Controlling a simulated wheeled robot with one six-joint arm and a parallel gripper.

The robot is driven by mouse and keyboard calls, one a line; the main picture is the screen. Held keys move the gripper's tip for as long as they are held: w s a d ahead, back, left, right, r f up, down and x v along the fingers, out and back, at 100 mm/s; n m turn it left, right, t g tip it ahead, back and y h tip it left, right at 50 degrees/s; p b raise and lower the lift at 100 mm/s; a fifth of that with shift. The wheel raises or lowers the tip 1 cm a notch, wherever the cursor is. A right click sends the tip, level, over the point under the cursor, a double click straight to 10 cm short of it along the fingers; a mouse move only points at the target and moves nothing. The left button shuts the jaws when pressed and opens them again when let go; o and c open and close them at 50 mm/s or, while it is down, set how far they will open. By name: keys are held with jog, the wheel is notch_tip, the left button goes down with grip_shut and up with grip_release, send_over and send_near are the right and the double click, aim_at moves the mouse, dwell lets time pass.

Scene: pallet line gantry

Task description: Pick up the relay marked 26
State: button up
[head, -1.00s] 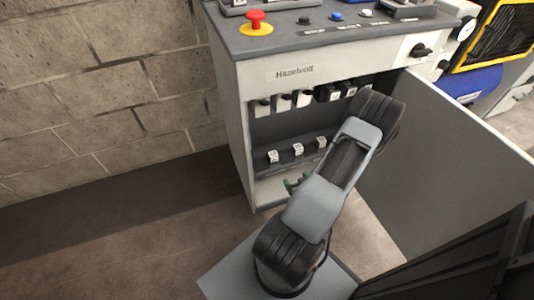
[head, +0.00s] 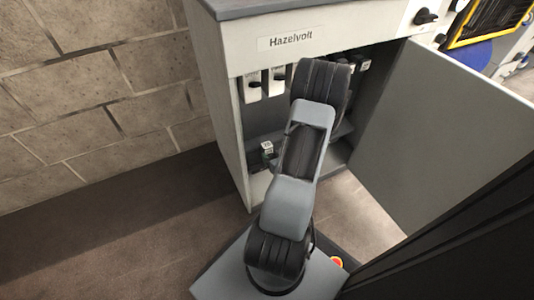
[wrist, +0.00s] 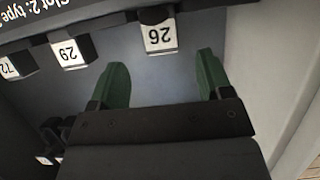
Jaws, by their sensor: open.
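In the wrist view the relay marked 26 (wrist: 158,36) hangs at the top centre, with a dark top and a white label. My gripper (wrist: 163,63) is open, its two green fingers spread just below the label in the picture. The relay's label lies in line with the gap between the fingertips, apart from both. Nothing is between the fingers. In the head view my arm hides my gripper and most of the lower relay row; one small white-faced relay (head: 267,147) shows to the arm's left, its number unreadable.
Relays marked 29 (wrist: 69,52) and 72 (wrist: 12,68) stand left of it in the wrist view. A pale wall (wrist: 265,75) is close on the right. In the head view the Hazelvolt cabinet (head: 228,108) has its door (head: 440,140) swung open to the right.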

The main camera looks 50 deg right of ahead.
aim_at(269, 150)
jog(key=shift+b+x, duration=1.35)
jog(key=shift+x, duration=1.4)
jog(key=c, duration=1)
